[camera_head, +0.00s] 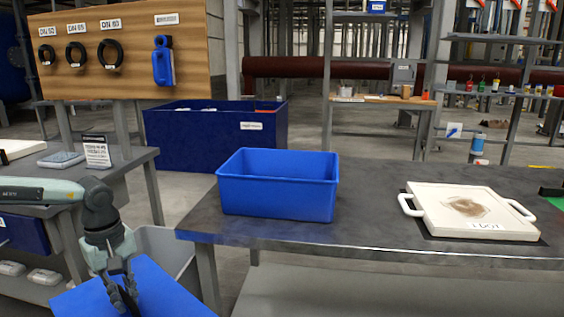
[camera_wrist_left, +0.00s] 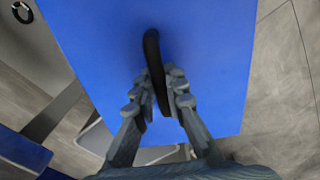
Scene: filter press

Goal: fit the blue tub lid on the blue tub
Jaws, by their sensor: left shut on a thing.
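The blue tub (camera_head: 277,191) stands upright and open-topped on the left end of the dark metal table. Its inside looks empty. My left gripper (camera_head: 123,284) is at the lower left, left of the table and apart from the tub. It is shut on the black handle (camera_wrist_left: 153,75) of the blue tub lid (camera_head: 164,291). The lid hangs tilted below the fingers, partly cut off by the bottom edge. In the left wrist view the lid (camera_wrist_left: 200,50) fills the middle, with the handle between the fingers (camera_wrist_left: 160,88). My right gripper is not in view.
The metal table (camera_head: 375,195) has bare room between the tub and a white filter plate (camera_head: 472,211) at the right. A grey bin (camera_head: 168,248) is behind the lid. A side bench (camera_head: 118,163) is at the left. A large dark blue crate (camera_head: 200,140) stands behind.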

